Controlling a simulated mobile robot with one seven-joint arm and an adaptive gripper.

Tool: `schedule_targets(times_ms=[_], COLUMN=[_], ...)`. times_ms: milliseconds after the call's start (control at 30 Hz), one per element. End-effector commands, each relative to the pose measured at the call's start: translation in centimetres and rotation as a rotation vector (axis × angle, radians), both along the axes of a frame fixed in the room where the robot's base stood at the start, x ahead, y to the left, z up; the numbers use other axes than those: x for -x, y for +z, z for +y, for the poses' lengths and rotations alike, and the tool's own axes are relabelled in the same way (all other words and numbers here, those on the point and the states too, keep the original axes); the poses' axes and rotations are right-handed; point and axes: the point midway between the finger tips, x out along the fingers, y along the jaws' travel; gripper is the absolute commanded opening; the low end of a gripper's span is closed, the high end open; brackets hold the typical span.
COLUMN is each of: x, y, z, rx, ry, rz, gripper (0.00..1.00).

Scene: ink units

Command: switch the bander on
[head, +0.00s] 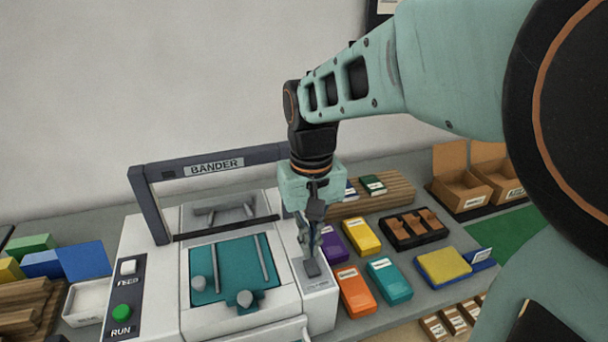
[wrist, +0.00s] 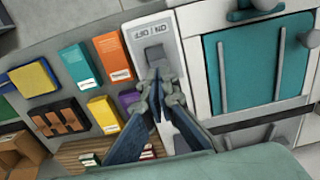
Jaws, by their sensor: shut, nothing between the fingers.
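The bander (head: 188,320) is a pale machine with a teal bed and a dark arch labelled BANDER. On its right side is a narrow panel with the ON/OFF label (wrist: 152,32). The grey on/off switch (wrist: 155,54) sits beside that label; in the head view it is a small dark piece (head: 312,268) below my fingers. My gripper (head: 308,250) is shut and empty, pointing down over this panel. In the wrist view its fingertips (wrist: 158,78) are close to the switch and partly cover it. I cannot tell whether they touch it or which way it is set.
A green RUN button (head: 122,312) and a white FEED button (head: 128,267) are on the machine's left panel. Coloured boxes, including an orange one (head: 355,291) and a teal one (head: 389,281), stand close to the right. The dark arch (head: 148,205) rises behind the bed.

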Motion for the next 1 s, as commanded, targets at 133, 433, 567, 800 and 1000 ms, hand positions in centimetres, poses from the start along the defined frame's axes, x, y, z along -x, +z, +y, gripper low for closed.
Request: schedule_targets(times_ms=[133, 433, 567, 800, 1000], x=[0.0, 0.0, 0.0, 0.0, 0.0], y=[0.0, 0.0, -0.1, -1.5, -2.8], z=[0.0, 0.0, 0.0, 0.0, 0.0], rx=[0.000, 0.000, 0.000, 0.001, 0.000], ry=[0.000, 0.000, 0.000, 0.000, 0.000], rz=[0.000, 0.000, 0.000, 0.002, 0.001], gripper=[0.00, 0.00, 0.00, 0.00, 0.00])
